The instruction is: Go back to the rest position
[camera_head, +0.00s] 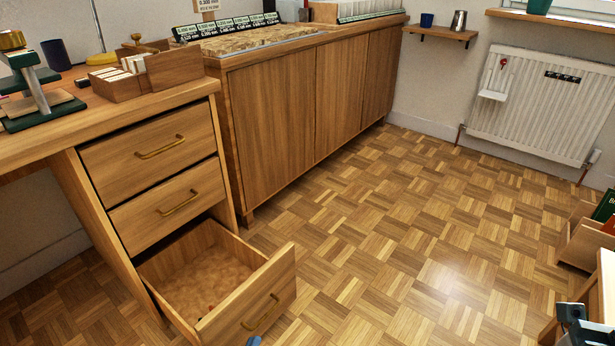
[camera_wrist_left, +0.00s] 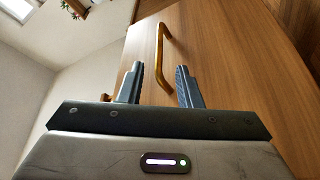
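My left gripper (camera_wrist_left: 159,86) is open in the left wrist view. Its two fingers are apart, with a brass bar handle (camera_wrist_left: 162,50) on a wooden front just beyond and between them. I see nothing held. In the head view only a small blue tip of the left gripper (camera_head: 254,341) shows at the bottom edge, close to the front of the open bottom drawer (camera_head: 285,281). The drawer is pulled well out, and its floor is mostly bare, with small dark and red bits near the front.
The upper two drawers (camera_head: 150,150) of the desk are shut. A long wooden cabinet (camera_head: 290,110) stands behind. Parquet floor (camera_head: 400,230) is clear in the middle. A crate (camera_head: 580,245) and a dark object (camera_head: 575,320) are at the right. A radiator (camera_head: 540,105) is on the far wall.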

